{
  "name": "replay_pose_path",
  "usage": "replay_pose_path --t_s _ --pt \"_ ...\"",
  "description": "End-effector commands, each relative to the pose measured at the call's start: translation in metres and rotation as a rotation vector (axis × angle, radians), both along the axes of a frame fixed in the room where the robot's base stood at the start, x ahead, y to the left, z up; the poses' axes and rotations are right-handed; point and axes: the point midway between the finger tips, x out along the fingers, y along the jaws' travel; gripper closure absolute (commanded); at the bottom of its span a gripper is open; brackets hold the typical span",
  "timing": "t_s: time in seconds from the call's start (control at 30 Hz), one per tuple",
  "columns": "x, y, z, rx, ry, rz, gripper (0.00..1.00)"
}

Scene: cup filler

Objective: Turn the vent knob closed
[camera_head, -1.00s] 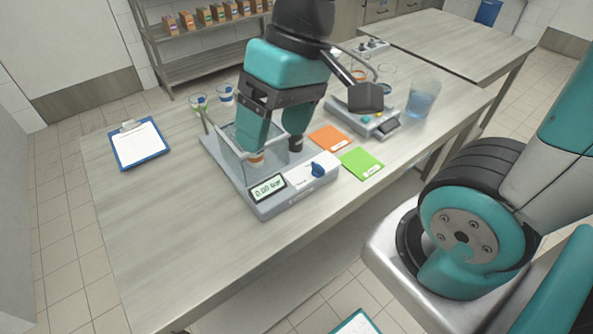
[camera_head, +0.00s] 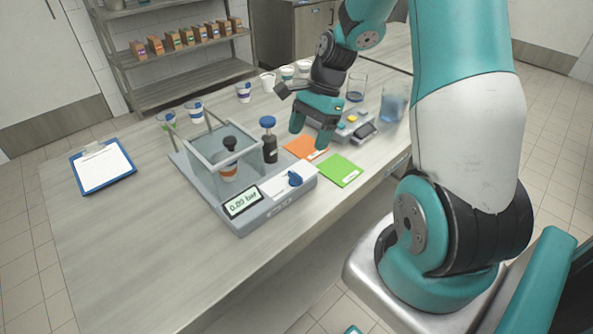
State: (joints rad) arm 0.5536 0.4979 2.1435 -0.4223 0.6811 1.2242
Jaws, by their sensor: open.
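The cup filler (camera_head: 195,165) stands on the table with a clear-walled box on its grey base. A blue knob (camera_head: 295,179) sits on the white panel at its front right corner; this looks like the vent knob, though its label is too small to read. A black post with a blue top (camera_head: 268,123) stands behind it. A cup with an orange band and a dark top (camera_head: 229,165) is inside the box. The display (camera_head: 243,202) shows a small reading in bar. My gripper (camera_head: 311,136) is open and empty, behind and right of the knob, apart from it.
An orange card (camera_head: 304,147) and a green card (camera_head: 341,170) lie right of the filler. A small scale (camera_head: 357,128), glasses and a clear jug (camera_head: 393,103) stand beyond. A blue clipboard (camera_head: 103,167) lies left. The front left table is clear.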

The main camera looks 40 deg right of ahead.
Motion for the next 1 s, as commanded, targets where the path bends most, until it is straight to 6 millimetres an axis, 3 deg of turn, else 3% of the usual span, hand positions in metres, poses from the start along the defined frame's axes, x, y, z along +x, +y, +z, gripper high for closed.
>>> replay_pose_path --t_s 0.2,0.4,0.6,0.87,0.9,1.0 --pt "-0.002 0.02 -0.047 0.003 0.006 0.004 0.26" --pt "-0.002 0.033 -0.077 0.001 0.002 0.003 0.26" --pt "-0.002 0.038 -0.091 0.0 0.0 0.003 0.26" --pt "-0.002 0.039 -0.092 -0.001 -0.002 0.002 0.26" --pt "-0.002 0.039 -0.092 -0.001 -0.002 0.002 0.28" --pt "-0.002 0.039 -0.092 -0.001 -0.001 0.003 0.51"
